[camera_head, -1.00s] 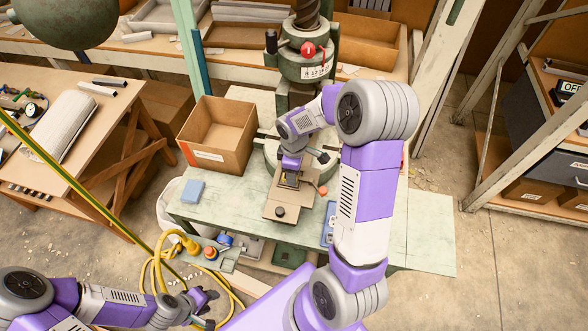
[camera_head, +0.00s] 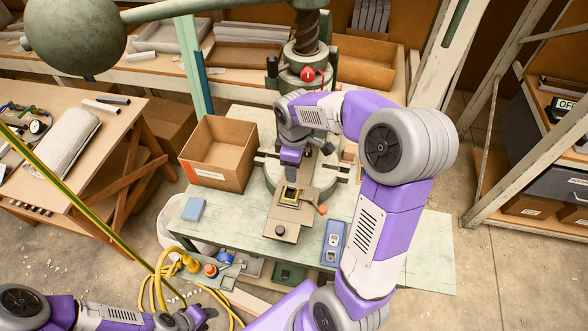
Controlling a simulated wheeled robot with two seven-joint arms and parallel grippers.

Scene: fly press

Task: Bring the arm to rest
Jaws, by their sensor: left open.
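My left gripper (camera_head: 196,315) is low at the left, in front of the bench, with its dark fingers apart and nothing seen between them. My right arm reaches over the green bench (camera_head: 420,240) from the lower right. My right gripper (camera_head: 291,172) points down just above a dark block with a yellowish edge (camera_head: 289,196) on the wooden plate (camera_head: 284,228). A small gap seems to show between them. Its fingertips are too small to tell their spacing. The fly press's screw head (camera_head: 306,68) stands behind it, with a red knob (camera_head: 308,74).
An open cardboard box (camera_head: 218,152) and a blue pad (camera_head: 193,209) are on the bench's left. A blue-grey switch box (camera_head: 334,242) is near its front edge. The press's ball weight (camera_head: 75,35) and bar hang at upper left. A yellow hose (camera_head: 158,285) lies below.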

